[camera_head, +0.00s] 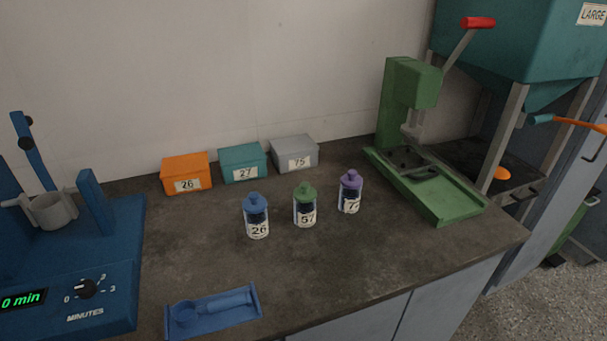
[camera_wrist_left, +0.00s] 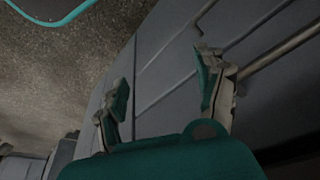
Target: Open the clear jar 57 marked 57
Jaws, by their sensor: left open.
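The clear jar 57 (camera_head: 305,212) stands upright on the dark counter, with dark contents, a white label and a green lid (camera_head: 304,190) with a knob seated on top. It is between the blue-lidded jar 26 (camera_head: 257,222) and a purple-lidded jar (camera_head: 349,197), apart from both. My left gripper (camera_wrist_left: 165,95) shows in the left wrist view, fingers spread and nothing between them, in front of grey cabinet fronts. Neither gripper shows in the head view, and the jar is not in the left wrist view.
Orange (camera_head: 186,174), teal (camera_head: 243,163) and grey (camera_head: 294,154) boxes line the wall. A green press (camera_head: 405,100) stands at right, a blue shaker with a dial (camera_head: 85,288) at left. A blue tray (camera_head: 213,311) lies at the front edge. Counter around the jars is clear.

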